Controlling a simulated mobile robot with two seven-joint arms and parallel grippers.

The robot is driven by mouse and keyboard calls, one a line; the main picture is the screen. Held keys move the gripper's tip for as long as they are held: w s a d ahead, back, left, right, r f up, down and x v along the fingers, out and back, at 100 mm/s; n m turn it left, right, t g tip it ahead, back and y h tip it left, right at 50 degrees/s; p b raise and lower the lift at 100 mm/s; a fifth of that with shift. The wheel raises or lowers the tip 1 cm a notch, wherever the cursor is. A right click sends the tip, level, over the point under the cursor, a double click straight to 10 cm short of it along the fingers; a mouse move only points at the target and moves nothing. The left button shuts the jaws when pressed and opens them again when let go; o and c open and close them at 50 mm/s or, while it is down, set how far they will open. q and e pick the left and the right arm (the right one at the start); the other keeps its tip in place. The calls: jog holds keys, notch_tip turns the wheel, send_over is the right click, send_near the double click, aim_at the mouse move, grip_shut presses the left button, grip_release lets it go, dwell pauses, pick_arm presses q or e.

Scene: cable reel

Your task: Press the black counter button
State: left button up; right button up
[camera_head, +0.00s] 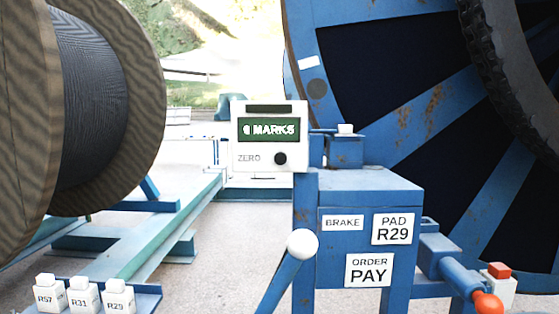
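The black counter button (280,158) is a small round knob at the lower right of the white counter box (246,164). The word ZERO is printed to its left. The box has a green display (268,129) that reads something like "0 MARKS"; the first character is hard to make out. The box sits at the top of a blue post. Nothing touches the button. Neither of my grippers shows in the head view.
A wooden drum of dark cable (92,100) stands at left, a large blue reel (440,110) at right. A white-knobbed lever (302,243) rises below the box. The blue cabinet (345,190) carries labels. White blocks (82,296) and an orange-red knob (487,303) are low.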

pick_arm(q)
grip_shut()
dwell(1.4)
